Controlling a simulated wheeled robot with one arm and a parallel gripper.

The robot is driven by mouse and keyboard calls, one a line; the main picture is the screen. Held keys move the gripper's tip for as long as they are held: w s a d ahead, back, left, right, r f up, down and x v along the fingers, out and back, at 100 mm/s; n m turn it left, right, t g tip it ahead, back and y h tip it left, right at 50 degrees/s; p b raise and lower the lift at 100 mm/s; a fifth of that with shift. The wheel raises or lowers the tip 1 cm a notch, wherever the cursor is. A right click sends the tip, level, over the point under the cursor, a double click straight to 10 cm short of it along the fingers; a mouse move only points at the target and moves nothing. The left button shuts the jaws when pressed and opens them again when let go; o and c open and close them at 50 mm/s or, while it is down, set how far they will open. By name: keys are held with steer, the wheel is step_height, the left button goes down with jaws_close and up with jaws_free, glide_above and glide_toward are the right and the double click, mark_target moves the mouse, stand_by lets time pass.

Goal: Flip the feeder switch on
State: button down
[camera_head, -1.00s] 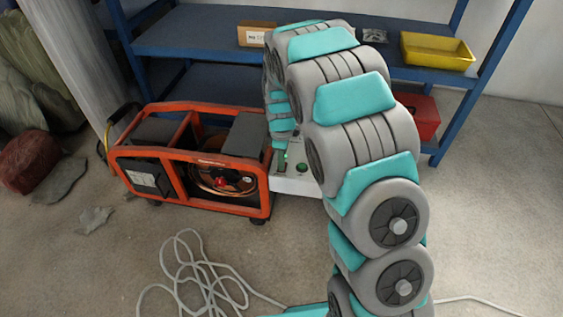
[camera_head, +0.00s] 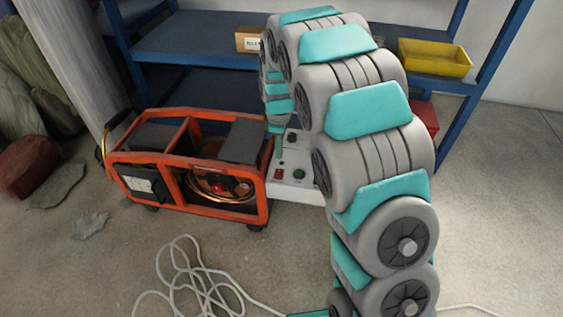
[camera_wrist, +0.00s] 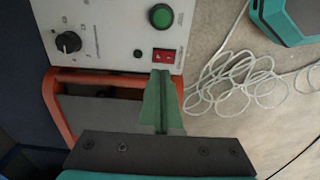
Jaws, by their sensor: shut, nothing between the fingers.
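The feeder switch is a small red rocker (camera_wrist: 163,56) on a white control panel (camera_wrist: 112,48); which way it is tipped I cannot tell. In the head view the red switch (camera_head: 278,174) shows at the front of the panel, left of a green button (camera_head: 299,174). My gripper (camera_wrist: 161,73) is shut and empty. In the wrist view its green fingertips lie just below the switch; whether they touch it I cannot tell.
A black knob (camera_wrist: 68,42) is on the same panel. An orange-framed machine (camera_head: 185,202) stands left of the panel. Blue shelving (camera_head: 195,45) with a yellow tray (camera_head: 435,58) is behind. A pale cable (camera_head: 190,275) lies coiled on the floor in front.

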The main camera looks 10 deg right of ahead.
step_height(320, 180, up, 7)
steer(key=shift+r, duration=0.2)
steer(key=shift+f+b, duration=0.1)
steer(key=shift+b, duration=0.3)
